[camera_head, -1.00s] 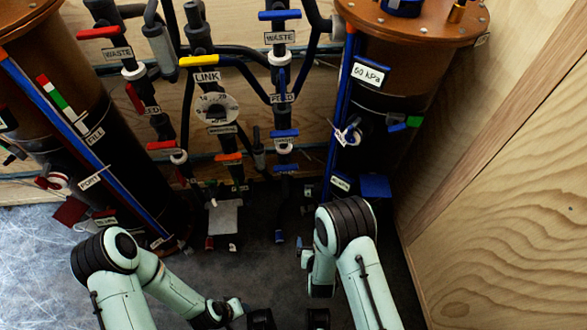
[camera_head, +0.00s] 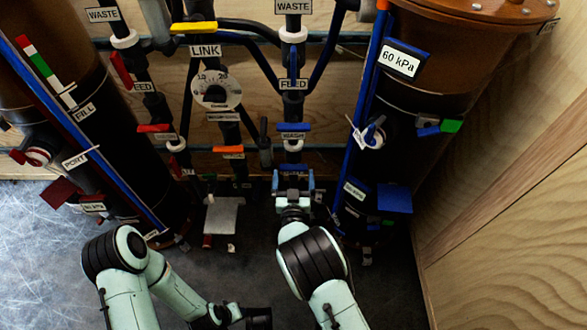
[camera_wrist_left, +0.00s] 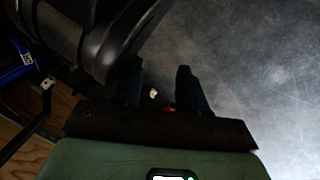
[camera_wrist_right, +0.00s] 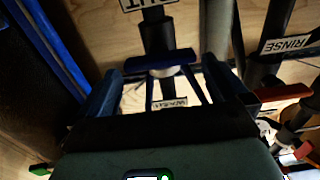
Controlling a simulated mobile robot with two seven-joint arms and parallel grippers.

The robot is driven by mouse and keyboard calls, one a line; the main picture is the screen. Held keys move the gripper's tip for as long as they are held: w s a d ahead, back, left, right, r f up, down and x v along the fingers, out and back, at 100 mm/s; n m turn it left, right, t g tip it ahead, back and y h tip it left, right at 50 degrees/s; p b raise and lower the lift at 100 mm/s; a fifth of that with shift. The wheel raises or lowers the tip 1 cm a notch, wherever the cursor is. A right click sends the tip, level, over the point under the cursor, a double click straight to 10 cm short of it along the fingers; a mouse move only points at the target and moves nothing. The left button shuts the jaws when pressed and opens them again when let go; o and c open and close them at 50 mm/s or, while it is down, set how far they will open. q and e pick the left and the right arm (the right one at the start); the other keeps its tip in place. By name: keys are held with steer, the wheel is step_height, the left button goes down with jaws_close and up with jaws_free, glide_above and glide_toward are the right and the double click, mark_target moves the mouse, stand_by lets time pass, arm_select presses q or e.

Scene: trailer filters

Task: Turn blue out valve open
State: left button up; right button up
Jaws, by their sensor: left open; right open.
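The blue out valve handle (camera_head: 293,167) is low on the middle pipe stack, below the WASH label. In the right wrist view the blue handle (camera_wrist_right: 150,62) lies crosswise beside the OUT label (camera_wrist_right: 146,4). My right gripper (camera_head: 293,181) is open right at this handle. Its fingers (camera_wrist_right: 161,72) show on either side of the handle; contact cannot be told. My left gripper (camera_head: 260,318) is low in the head view, away from the pipes; its wrist view shows the two fingers (camera_wrist_left: 158,80) apart with nothing between them.
Another blue handle (camera_head: 293,127) sits just above the WASH label (camera_head: 293,137). An orange handle (camera_head: 228,149) is to the left. A dark tank with a 60 kPa label (camera_head: 401,60) stands close on the right, with a blue block (camera_head: 394,198) low on it. Open floor (camera_head: 40,245) lies at left.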

mark_target(293, 171)
arm_select(q)
steer(key=shift+s+a+f+g+b, duration=0.15)
steer(key=shift+s+f+g+b, duration=0.35)
steer(key=shift+s+f, duration=0.55)
arm_select(e)
steer(key=shift+w, duration=2.05)
arm_select(q)
steer(key=shift+s+r, duration=0.1)
steer(key=shift+r, duration=0.05)
arm_select(e)
steer(key=c, duration=0.7)
